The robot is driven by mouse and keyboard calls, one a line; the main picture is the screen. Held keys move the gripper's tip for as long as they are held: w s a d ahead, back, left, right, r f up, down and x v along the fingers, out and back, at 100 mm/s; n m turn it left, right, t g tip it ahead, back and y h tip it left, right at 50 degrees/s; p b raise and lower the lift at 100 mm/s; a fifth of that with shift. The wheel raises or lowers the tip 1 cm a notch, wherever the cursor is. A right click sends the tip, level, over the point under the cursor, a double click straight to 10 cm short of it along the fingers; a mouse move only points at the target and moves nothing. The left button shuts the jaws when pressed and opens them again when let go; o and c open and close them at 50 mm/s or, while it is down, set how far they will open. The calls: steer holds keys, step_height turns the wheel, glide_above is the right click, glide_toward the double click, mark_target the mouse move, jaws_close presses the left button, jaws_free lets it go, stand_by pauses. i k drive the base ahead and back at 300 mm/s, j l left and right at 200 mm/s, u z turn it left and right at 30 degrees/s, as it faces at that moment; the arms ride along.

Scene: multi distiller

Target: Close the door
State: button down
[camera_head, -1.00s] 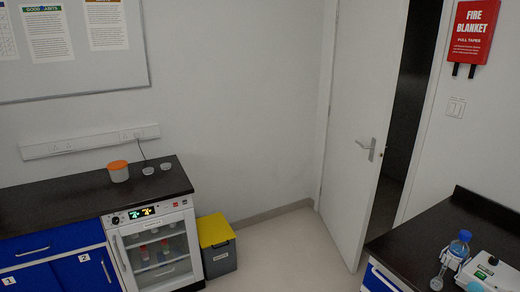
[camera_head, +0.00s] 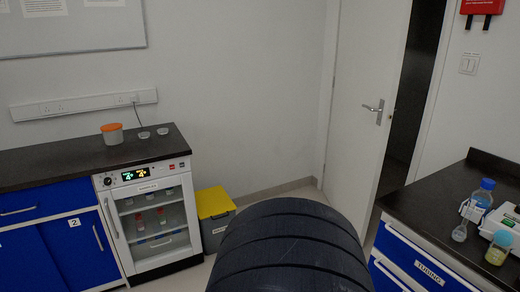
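The white room door (camera_head: 352,120) stands ajar at the back right, hinged on its left side. A metal lever handle (camera_head: 375,108) is on its right part. A dark gap (camera_head: 412,100) shows between the door's free edge and the right side of the frame. My gripper is not in view. A white glass-fronted cabinet (camera_head: 152,215) at the left has its door shut.
A dark counter (camera_head: 60,157) over blue cupboards runs along the left. A grey bin with yellow lid (camera_head: 213,203) stands beside the white cabinet. At the right, a dark counter (camera_head: 440,205) over blue drawers holds a blue-capped bottle (camera_head: 482,197) and a yellow-green jar (camera_head: 498,248).

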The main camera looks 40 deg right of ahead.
mark_target(373, 35)
steer(key=l+z, duration=0.1)
steer(key=z, duration=1.4)
steer(key=i+j+z, duration=0.1)
steer(key=i+z, duration=0.2)
steer(key=z, duration=0.15)
steer(key=i+j+z, duration=0.2)
steer(key=z, duration=0.25)
steer(key=i+j+z, duration=0.55)
steer(key=j+z, duration=0.15)
steer(key=z, duration=0.25)
steer(key=i+j, duration=0.15)
steer(key=j, duration=0.35)
steer(key=i+j+z, duration=0.15)
steer(key=j, duration=0.35)
steer(key=i+j, duration=0.15)
steer(key=j, duration=0.35)
steer(key=i+j+z, duration=0.15)
steer(key=j, duration=0.35)
steer(key=i+j, duration=0.1)
steer(key=j, duration=0.45)
steer(key=i+j+z, duration=0.15)
steer(key=j, duration=0.35)
